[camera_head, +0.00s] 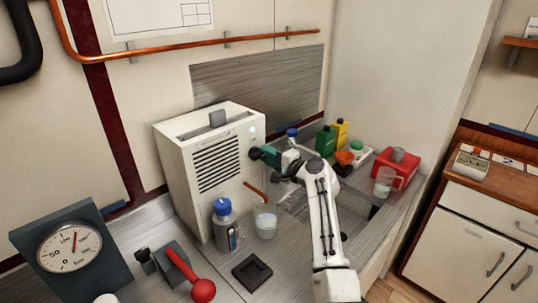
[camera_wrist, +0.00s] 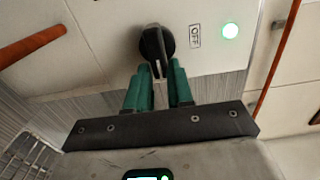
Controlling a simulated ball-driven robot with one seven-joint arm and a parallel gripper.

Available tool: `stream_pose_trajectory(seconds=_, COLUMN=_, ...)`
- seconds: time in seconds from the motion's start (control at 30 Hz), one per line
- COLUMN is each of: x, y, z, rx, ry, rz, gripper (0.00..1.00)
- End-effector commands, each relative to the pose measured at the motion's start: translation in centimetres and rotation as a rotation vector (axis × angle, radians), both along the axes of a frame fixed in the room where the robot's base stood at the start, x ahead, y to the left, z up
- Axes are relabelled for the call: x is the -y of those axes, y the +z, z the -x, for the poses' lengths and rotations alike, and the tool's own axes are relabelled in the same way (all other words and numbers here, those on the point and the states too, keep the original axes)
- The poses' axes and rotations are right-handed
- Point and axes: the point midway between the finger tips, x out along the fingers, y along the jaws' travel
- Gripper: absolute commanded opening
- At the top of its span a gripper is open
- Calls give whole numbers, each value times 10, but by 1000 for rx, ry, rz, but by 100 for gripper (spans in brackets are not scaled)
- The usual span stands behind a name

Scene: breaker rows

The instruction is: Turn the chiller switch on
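The chiller appears to be the white vented box (camera_head: 203,165) on the counter. Its black rotary switch (camera_wrist: 157,43) is on the panel in the wrist view, with an OFF label (camera_wrist: 195,36) just to its right. A round green light (camera_wrist: 230,31) glows beyond the label. My gripper (camera_wrist: 160,70) has its two green fingers parted, with the tips at the lower part of the switch, one to each side. I cannot tell whether they press on it. In the head view my gripper (camera_head: 262,154) reaches the box's right side and hides much of the switch.
A blue-capped bottle (camera_head: 223,222) and a clear beaker (camera_head: 265,222) stand close in front of the box. A copper-coloured bar (camera_wrist: 35,45) sticks out left of the switch. Bottles and a red box (camera_head: 396,168) stand behind my arm. A dial gauge (camera_head: 70,249) is at left.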

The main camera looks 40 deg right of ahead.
Motion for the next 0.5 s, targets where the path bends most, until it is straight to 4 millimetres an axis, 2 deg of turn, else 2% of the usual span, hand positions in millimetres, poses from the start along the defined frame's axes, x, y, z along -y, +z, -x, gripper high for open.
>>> stream_pose_trajectory(seconds=0.03, x=-6, y=-5, z=-2, rx=-9, ry=12, rz=-2, gripper=24)
stream_pose_trajectory(seconds=0.23, x=-4, y=-2, z=-2, rx=-3, ry=8, rz=1, gripper=43)
stream_pose_trajectory(seconds=0.5, x=-2, y=4, z=-2, rx=7, ry=3, rz=3, gripper=43)
